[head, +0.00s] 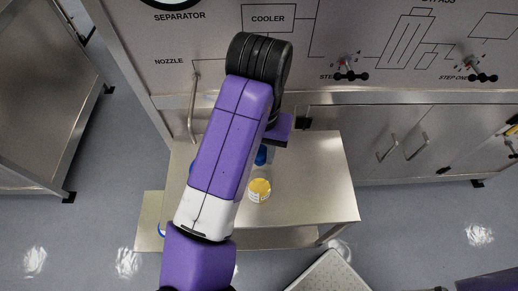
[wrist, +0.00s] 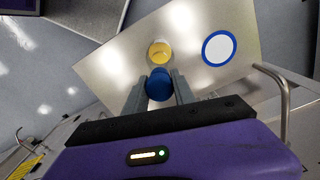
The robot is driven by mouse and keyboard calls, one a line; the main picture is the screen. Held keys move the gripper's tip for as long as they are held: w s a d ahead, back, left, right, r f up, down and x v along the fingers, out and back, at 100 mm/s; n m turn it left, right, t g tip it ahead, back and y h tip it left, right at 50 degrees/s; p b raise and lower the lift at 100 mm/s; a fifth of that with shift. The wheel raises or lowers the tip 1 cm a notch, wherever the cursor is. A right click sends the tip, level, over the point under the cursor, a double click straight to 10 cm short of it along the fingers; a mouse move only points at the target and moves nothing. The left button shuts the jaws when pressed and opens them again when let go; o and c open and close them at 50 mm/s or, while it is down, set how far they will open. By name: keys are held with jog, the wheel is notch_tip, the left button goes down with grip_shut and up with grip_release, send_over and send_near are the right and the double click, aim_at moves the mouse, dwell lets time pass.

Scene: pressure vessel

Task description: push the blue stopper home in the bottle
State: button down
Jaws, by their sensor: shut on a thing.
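The blue stopper (wrist: 159,84) sits between the two fingers of my gripper (wrist: 160,78) in the wrist view, and the fingers are shut on it. In the head view a small patch of blue (head: 262,155) shows beside my arm, below the purple hand; my arm hides the fingers there.
A yellow-and-white container (head: 259,190) stands on the steel table (head: 320,185); it also shows in the wrist view (wrist: 159,52). A white disc with a blue rim (wrist: 218,48) lies near it. A panel with valves (head: 350,68) and a bent handle (head: 193,105) stand behind.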

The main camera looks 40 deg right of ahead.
jog(key=shift+f+b, duration=2.35)
jog(key=shift+f, duration=0.6)
jog(key=shift+f+b, duration=0.65)
jog(key=shift+f, duration=0.45)
jog(key=c, duration=1)
grip_release()
jog(key=shift+o, duration=0.2)
jog(key=shift+r+p, duration=0.55)
jog(key=shift+r, duration=3.4)
